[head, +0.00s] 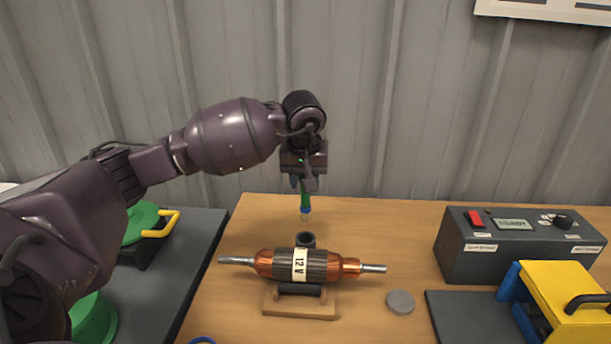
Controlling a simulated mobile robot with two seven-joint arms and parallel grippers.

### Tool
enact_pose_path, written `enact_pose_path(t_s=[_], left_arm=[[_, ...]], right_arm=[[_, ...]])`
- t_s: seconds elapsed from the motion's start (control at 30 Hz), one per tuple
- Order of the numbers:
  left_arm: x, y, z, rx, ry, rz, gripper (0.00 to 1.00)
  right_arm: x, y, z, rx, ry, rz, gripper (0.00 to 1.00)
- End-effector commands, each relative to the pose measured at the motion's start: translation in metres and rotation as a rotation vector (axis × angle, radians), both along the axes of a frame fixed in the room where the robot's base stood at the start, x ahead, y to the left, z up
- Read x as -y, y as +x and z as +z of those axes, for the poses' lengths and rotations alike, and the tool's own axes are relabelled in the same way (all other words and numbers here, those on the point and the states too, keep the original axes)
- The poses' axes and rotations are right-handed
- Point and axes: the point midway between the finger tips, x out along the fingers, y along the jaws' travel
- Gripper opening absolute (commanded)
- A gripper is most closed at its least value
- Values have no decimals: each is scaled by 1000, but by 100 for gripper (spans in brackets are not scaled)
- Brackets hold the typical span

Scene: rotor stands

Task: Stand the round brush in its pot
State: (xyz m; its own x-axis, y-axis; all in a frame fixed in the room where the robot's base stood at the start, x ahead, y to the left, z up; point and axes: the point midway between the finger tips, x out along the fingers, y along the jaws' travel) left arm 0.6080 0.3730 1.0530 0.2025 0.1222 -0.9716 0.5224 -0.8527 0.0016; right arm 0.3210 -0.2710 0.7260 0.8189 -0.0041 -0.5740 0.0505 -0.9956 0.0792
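The round brush (305,199) has a green handle, a blue band and a pale tip. It hangs tip down from my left gripper (304,182), which is shut on its upper part. A dark round pot (305,239) stands on the wooden table behind the rotor. The brush tip is above the pot in the picture, with a visible gap between them. The rotor partly hides the pot's lower part. My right gripper is not in view.
A control box (519,245) and a yellow-and-blue clamp-like object (567,298) stand at the right.

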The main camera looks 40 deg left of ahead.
Motion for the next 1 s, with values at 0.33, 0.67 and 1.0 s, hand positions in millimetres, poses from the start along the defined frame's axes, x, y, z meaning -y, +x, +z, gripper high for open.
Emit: enact_pose_path(t_s=[0.33, 0.67, 1.0], left_arm=[[0, 0, -25, -2, 0, -1, 8], [0, 0, -46, -2, 0, -1, 8], [0, 0, -69, -4, 1, 0, 8]], right_arm=[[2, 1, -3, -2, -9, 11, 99], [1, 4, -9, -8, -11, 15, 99], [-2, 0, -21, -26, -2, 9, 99]])
